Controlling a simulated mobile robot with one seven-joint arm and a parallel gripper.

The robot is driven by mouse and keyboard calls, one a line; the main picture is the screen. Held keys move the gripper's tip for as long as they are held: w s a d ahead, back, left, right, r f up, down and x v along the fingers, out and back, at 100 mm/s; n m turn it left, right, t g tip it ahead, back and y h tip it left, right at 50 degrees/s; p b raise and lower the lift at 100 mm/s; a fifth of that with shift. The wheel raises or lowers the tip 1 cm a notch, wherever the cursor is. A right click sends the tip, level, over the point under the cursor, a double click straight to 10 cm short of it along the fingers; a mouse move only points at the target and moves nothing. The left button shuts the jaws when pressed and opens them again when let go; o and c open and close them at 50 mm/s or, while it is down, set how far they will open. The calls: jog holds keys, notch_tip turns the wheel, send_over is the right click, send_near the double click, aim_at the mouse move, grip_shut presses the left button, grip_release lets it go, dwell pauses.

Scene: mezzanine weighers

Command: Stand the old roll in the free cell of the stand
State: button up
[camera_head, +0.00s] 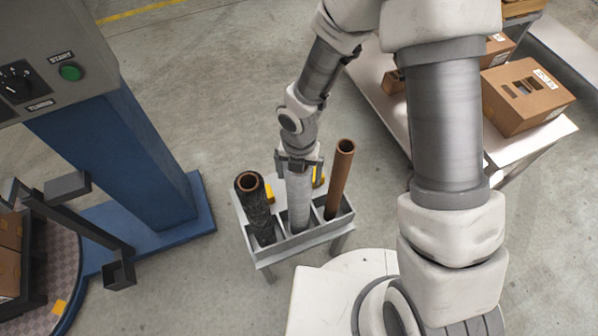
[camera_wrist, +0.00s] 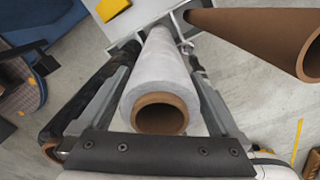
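A pale, film-wrapped roll (camera_head: 299,205) with a brown core stands upright in the middle cell of the grey stand (camera_head: 291,244). My gripper (camera_head: 299,172) is over its upper end, pointing down. In the wrist view the same roll (camera_wrist: 162,80) lies between my two fingers (camera_wrist: 160,85); whether they press on it I cannot tell. A black-wrapped roll (camera_head: 257,212) leans in the left cell. A bare brown tube (camera_head: 340,178) leans in the right cell and also shows in the wrist view (camera_wrist: 255,38). No marking shows which is the old roll.
A blue machine column (camera_head: 130,160) with a grey control box (camera_head: 55,55) stands at the left, beside a round plate with boxes. A metal table (camera_head: 540,133) with cardboard boxes (camera_head: 525,95) is at the right. Floor behind the stand is clear.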

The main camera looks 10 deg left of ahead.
jog(key=shift+r, duration=0.1)
notch_tip(320, 180, up, 12)
jog(key=p, duration=0.4)
jog(key=shift+r, duration=0.1)
jog(key=w+d+r+m+t+h, duration=0.1)
jog(key=d+r+m+t, duration=0.2)
jog(key=d+r+m, duration=1.05)
jog(key=s+d+r+m+t, duration=0.1)
jog(key=s+d+r+m, duration=0.1)
jog(key=m, duration=0.5)
jog(key=s+d+r+m, duration=0.2)
jog(key=s+r+m, duration=0.2)
jog(key=r+m, duration=0.2)
jog(key=s+d+r+m+t+y, duration=0.1)
jog(key=s+d+r+m, duration=0.1)
jog(key=m, duration=0.7)
jog(key=shift+s+d+r+t, duration=0.3)
jog(key=shift+s+r, duration=0.35)
jog(key=shift+r, duration=0.25)
